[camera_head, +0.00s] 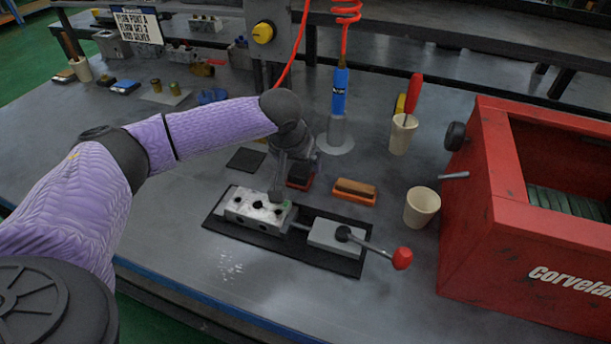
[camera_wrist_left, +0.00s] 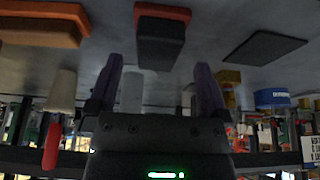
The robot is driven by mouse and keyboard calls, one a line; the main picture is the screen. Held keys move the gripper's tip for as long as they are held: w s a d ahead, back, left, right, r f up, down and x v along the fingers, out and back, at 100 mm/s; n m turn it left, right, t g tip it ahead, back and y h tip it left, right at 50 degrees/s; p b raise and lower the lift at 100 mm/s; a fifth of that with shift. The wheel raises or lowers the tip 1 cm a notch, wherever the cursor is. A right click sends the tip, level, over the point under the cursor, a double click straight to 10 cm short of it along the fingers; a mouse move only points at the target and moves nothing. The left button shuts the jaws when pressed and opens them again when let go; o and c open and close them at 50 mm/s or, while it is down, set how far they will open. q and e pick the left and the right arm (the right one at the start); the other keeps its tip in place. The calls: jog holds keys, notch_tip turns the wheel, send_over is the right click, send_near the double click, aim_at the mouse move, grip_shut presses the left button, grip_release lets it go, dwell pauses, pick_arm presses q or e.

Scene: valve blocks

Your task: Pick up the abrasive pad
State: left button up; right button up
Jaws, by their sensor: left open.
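My left gripper (camera_head: 281,188) reaches in from the left, over the back of the grey valve block. It also shows in the left wrist view (camera_wrist_left: 158,78), its fingers apart with nothing between them. A dark block with an orange-red base (camera_head: 300,184) lies just behind the gripper, partly hidden by it. In the wrist view this block (camera_wrist_left: 160,38) is centred beyond the fingertips. A thin dark square pad (camera_head: 245,159) lies flat to the left; it shows at the right of the wrist view (camera_wrist_left: 263,47). I cannot tell which of these is the abrasive pad.
The valve block (camera_head: 256,211) sits on a black mat (camera_head: 232,229), with a red-knobbed lever (camera_head: 402,258). An orange-brown block (camera_head: 354,191), cups (camera_head: 421,207) and a red toolbox (camera_head: 487,200) stand to the right. A blue air tool (camera_head: 339,92) stands behind.

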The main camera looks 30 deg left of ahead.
aim_at(301, 166)
pick_arm(q)
jog(key=b+x, duration=0.1)
jog(key=x, duration=0.2)
jog(key=shift+w+d+f+b, duration=0.1)
jog(key=shift+w+f+b, duration=0.15)
jog(key=shift+f+b, duration=0.05)
jog(key=shift+r, duration=0.1)
jog(key=shift+c, duration=1.3)
jog(key=c, duration=0.9)
pick_arm(e)
jog(key=shift+a+f, duration=0.15)
jog(key=shift+f, duration=0.5)
jog(key=shift+a+f, duration=0.15)
jog(key=shift+f, duration=0.45)
pick_arm(q)
notch_tip(301, 166, up, 9)
jog(key=p, duration=0.5)
jog(key=shift+r, duration=0.55)
pick_arm(e)
jog(key=r, duration=0.2)
jog(key=w+r, duration=0.1)
jog(key=r, duration=0.1)
jog(key=shift+d+r, duration=0.2)
jog(key=shift+r, duration=0.15)
